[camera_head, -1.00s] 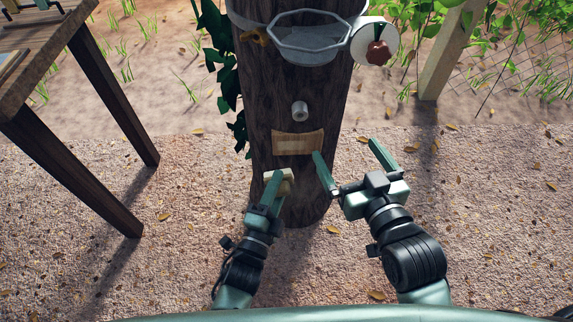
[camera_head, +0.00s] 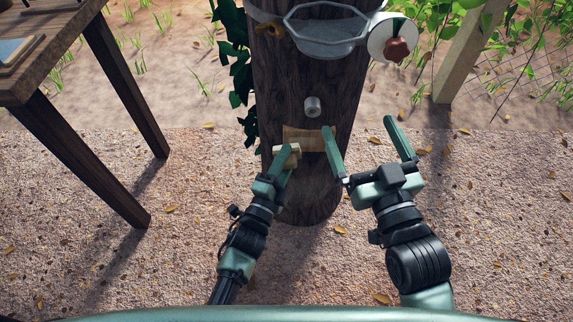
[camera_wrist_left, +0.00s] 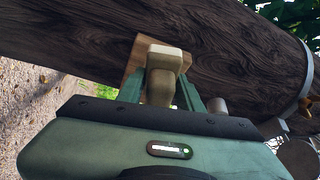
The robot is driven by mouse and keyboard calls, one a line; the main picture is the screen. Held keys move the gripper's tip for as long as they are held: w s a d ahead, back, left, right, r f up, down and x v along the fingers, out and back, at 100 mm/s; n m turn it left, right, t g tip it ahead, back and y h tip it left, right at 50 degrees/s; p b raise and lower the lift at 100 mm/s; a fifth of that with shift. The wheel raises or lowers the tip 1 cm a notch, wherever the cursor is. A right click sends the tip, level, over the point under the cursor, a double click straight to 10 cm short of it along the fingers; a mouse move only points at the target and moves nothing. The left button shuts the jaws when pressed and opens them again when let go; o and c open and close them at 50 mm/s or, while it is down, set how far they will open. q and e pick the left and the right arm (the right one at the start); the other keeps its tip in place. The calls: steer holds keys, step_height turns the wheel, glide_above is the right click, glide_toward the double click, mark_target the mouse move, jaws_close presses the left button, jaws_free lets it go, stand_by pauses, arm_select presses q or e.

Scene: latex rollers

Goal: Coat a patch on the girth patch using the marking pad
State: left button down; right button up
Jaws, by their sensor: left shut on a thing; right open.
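The girth patch (camera_head: 309,138) is a light tan rectangle on the front of the dark tree trunk (camera_head: 310,190). My left gripper (camera_head: 282,162) is shut on the marking pad (camera_head: 287,156), a pale cream block. The pad is at the patch's lower left in the head view and hides that corner. In the left wrist view the pad (camera_wrist_left: 162,62) overlaps the patch (camera_wrist_left: 134,54); I cannot tell whether they touch. My right gripper (camera_head: 362,142) is open and empty, with one finger in front of the trunk by the patch's right end.
A small pale peg (camera_head: 312,107) sticks out of the trunk above the patch. Higher up are a clear cup (camera_head: 328,38) and a white disc with a brown knob (camera_head: 396,48). A wooden table (camera_head: 45,55) stands at the left. The gravel at right is open.

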arm_select(q)
steer(key=shift+w, duration=1)
arm_select(e)
steer(key=shift+s+a+r+t, duration=0.1)
steer(key=shift+r+t, duration=0.5)
steer(key=shift+r, duration=0.45)
